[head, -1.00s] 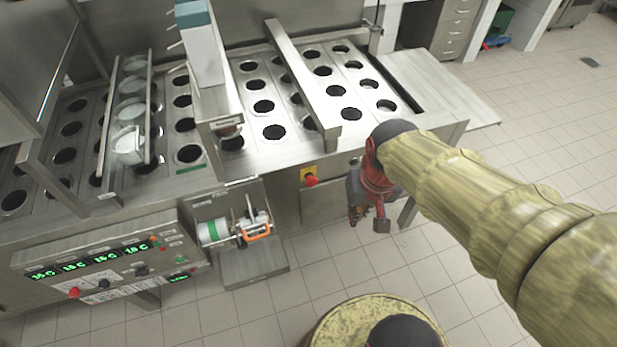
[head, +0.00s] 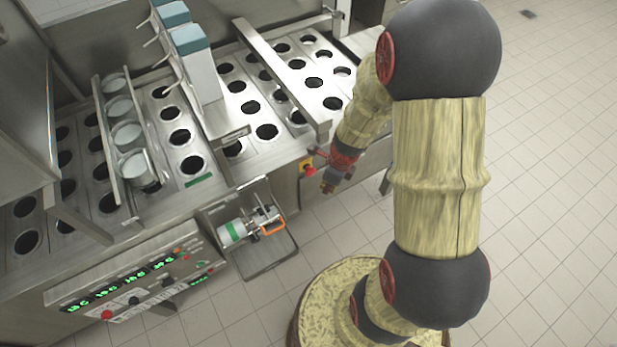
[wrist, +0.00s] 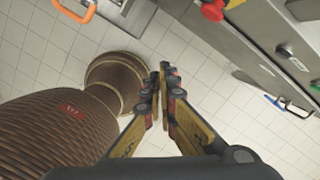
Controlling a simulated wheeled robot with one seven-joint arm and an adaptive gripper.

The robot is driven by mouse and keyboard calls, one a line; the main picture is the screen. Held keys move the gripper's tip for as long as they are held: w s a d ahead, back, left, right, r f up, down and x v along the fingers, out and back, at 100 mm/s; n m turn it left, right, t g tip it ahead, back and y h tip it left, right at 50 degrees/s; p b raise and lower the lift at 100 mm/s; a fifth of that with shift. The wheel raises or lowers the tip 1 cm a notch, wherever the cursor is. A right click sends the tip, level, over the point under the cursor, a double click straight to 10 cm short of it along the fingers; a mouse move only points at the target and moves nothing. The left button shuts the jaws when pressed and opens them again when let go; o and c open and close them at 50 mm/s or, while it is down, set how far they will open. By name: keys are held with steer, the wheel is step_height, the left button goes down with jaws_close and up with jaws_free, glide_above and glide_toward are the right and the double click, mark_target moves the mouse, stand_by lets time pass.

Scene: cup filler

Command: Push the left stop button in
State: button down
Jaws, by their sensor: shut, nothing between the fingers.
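A red stop button (head: 308,170) on a yellow plate sits on the front face of the steel machine. It also shows at the top of the wrist view (wrist: 212,10). A second red button (head: 107,314) is on the control panel at lower left in the head view. I cannot tell for certain which of them is the left stop button. My gripper (head: 328,188) is in front of the machine, just right of and below the yellow-plated button in the head view. In the wrist view its fingers (wrist: 166,72) are together and empty, apart from the button.
The control panel (head: 140,275) with green displays juts out at lower left. An open box (head: 265,255) with a pump and orange handle is left of the button. Cup dispensers (head: 195,65) stand on the machine top. Tiled floor (head: 555,200) is clear at right.

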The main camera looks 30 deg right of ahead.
mark_target(309, 171)
steer(key=w+m, duration=0.1)
steer(key=m, duration=0.1)
steer(key=w+d+m, duration=0.1)
steer(key=m, duration=0.1)
steer(key=w+m+t+h, duration=0.1)
steer(key=m, duration=0.2)
steer(key=shift+w+d+r, duration=0.1)
steer(key=shift+d+r, duration=0.25)
steer(key=shift+f, duration=0.15)
steer(key=w+f+b, duration=0.4)
steer(key=w+f, duration=0.2)
steer(key=f, duration=0.3)
steer(key=shift+w+f, duration=0.2)
steer(key=shift+f, duration=0.05)
steer(key=shift+w+a+r, duration=0.1)
